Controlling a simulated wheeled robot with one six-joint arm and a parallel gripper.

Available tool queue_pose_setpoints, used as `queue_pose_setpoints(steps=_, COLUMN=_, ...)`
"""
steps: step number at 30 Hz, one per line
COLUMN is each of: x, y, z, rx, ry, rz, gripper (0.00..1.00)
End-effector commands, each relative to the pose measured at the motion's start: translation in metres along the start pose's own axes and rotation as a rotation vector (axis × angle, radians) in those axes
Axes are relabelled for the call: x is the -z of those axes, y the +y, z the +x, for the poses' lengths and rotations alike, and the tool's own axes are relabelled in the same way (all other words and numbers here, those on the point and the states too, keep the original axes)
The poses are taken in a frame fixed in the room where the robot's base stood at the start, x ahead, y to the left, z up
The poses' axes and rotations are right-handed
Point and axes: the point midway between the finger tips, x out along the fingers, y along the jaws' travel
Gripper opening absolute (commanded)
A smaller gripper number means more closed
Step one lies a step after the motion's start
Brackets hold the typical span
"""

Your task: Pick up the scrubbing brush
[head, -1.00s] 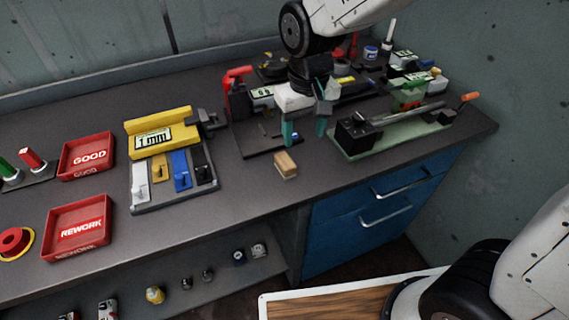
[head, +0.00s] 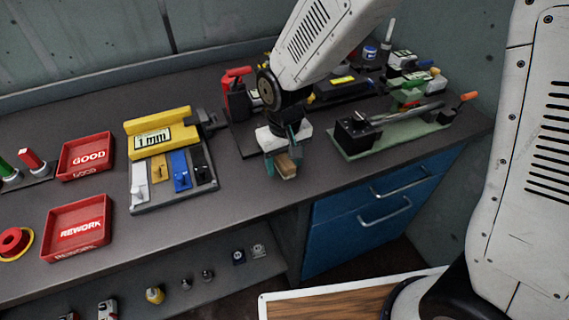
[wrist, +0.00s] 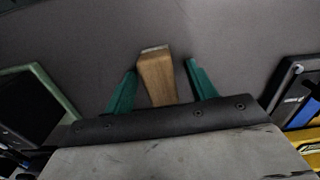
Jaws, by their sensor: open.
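The scrubbing brush (head: 286,164) is a small block with a tan wooden back and a pale lower edge. It lies on the dark worktop near the front edge, above the blue drawers' left side. My gripper (head: 283,170) is over it, with green fingers. In the wrist view the brush (wrist: 157,78) stands between the two open fingers (wrist: 161,80), with a visible gap on each side. Its lower part in that view is hidden behind the gripper body.
A green-based fixture with a rod (head: 395,135) stands right of my gripper. Red GOOD (head: 88,155) and REWORK (head: 78,228) trays lie farther left.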

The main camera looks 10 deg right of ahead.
Motion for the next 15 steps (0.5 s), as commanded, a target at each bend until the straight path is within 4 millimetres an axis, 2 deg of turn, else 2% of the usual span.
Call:
queue_pose_setpoints(steps=3, x=-0.0001, y=0.0001, z=-0.0003, rx=0.000, ry=0.000, rz=0.000, gripper=0.56)
queue_pose_setpoints(steps=8, x=-0.0001, y=0.0001, z=-0.0004, rx=0.000, ry=0.000, rz=0.000, gripper=0.12)
queue_pose_setpoints(steps=9, x=-0.0001, y=0.0001, z=-0.0004, rx=0.000, ry=0.000, rz=0.000, gripper=0.07)
queue_pose_setpoints(steps=15, x=-0.0001, y=0.0001, z=-0.0005, rx=0.000, ry=0.000, rz=0.000, gripper=0.07)
